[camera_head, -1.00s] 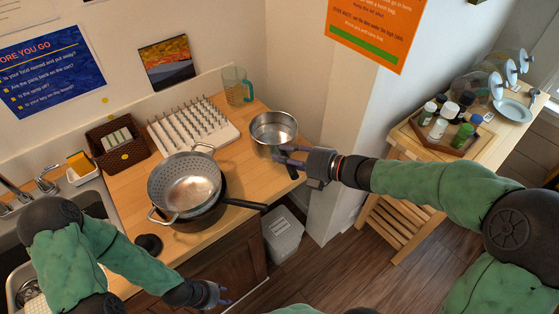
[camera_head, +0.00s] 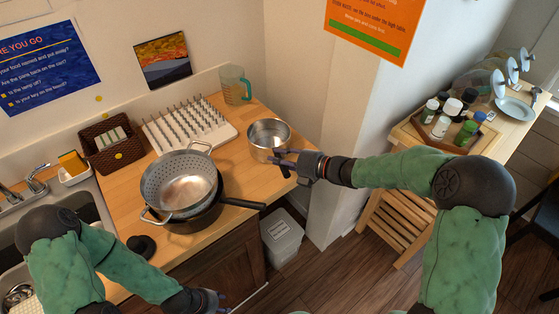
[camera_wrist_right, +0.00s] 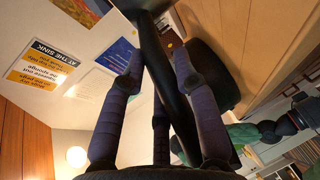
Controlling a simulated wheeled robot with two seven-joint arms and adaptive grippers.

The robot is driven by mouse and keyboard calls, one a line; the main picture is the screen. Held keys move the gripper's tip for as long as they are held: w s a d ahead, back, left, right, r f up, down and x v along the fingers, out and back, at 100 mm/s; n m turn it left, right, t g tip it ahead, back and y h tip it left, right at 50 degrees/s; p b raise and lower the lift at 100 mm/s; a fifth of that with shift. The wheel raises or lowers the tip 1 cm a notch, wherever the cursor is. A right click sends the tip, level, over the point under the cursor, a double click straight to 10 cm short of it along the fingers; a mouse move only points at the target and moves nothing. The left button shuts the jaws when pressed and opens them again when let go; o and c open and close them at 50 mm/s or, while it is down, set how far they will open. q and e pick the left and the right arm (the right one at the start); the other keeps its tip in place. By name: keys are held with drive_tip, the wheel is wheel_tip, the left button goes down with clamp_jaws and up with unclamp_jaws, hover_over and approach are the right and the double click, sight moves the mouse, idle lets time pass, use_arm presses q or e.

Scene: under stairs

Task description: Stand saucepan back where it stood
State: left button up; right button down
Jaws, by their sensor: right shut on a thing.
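The silver saucepan (camera_head: 268,141) is at the back right of the wooden counter, upright or nearly so, in the head view. I cannot tell whether its base touches the counter. My right gripper (camera_head: 290,162) is shut on its dark handle, at the saucepan's front right. In the right wrist view the black handle (camera_wrist_right: 170,75) runs between the fingers of my right gripper (camera_wrist_right: 160,85). My left gripper (camera_head: 218,301) is low at the counter's front, away from the saucepan; its fingers are too small and dark to read.
A colander (camera_head: 165,178) sits in a dark pan (camera_head: 205,218), its handle pointing toward the saucepan. A pegged white rack (camera_head: 190,126), a glass jug (camera_head: 236,85) and a basket (camera_head: 112,147) stand behind. A wall pillar (camera_head: 335,150) rises right of the counter.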

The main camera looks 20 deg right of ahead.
drive_tip(key=shift+r, duration=0.15)
drive_tip(key=c, duration=0.9)
unclamp_jaws()
drive_tip(key=shift+s+d, duration=0.25)
drive_tip(key=p+v, duration=0.3)
drive_tip(key=v, duration=0.8)
drive_tip(key=shift+s+d+r, duration=0.1)
drive_tip(key=shift+s, duration=0.05)
